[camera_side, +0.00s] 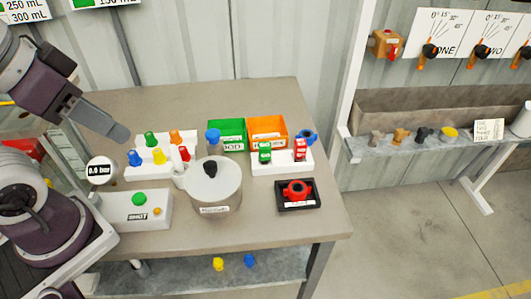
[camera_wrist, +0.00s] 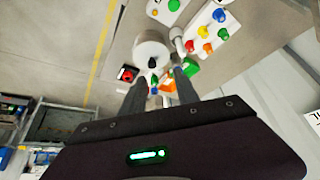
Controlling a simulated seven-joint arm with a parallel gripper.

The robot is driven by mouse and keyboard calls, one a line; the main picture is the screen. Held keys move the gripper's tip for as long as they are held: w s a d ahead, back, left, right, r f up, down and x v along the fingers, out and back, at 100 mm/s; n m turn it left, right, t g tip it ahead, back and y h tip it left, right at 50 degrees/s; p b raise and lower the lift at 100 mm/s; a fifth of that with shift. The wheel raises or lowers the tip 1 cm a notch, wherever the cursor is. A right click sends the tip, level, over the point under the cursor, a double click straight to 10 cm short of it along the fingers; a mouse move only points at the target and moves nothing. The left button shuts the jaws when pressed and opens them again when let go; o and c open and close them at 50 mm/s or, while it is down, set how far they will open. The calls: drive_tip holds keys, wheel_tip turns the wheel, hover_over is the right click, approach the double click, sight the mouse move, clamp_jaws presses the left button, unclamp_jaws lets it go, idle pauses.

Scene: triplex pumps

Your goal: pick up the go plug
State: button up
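A small green labelled block (camera_side: 265,152), which looks like the go plug, stands on a white stand (camera_side: 279,167) at the table's right. Its lettering is too small to read. A red labelled block (camera_side: 299,149) stands beside it on the same stand. My gripper (camera_side: 122,134) is at the table's left, above the rack of coloured knobs and well apart from the green block. In the wrist view my gripper (camera_wrist: 158,82) has its two fingers spread, with nothing held between them. The small blocks show far off between the fingertips, too small to tell apart well.
A green bin (camera_side: 227,130) and an orange bin (camera_side: 267,129) stand behind the blocks. A grey cylinder (camera_side: 215,186) with a black knob stands mid-table. A black tray (camera_side: 298,207) holds a red round part. A white box (camera_side: 133,213) with a green button sits front left.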

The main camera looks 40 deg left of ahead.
drive_tip(key=shift+o, duration=1.2)
drive_tip(key=n+g, duration=0.5)
drive_tip(key=n, duration=0.3)
hover_over(265, 144)
drive_tip(key=s, duration=0.2)
wheel_tip(265, 144, down, 15)
drive_tip(key=shift+n+g, duration=0.3)
drive_tip(key=shift+n, duration=0.2)
drive_tip(key=f, duration=0.3)
drive_tip(key=w+f, duration=0.1)
drive_tip(key=f, duration=0.2)
drive_tip(key=w+f, duration=0.1)
drive_tip(key=f, duration=0.3)
drive_tip(key=shift+r, duration=0.1)
clamp_jaws()
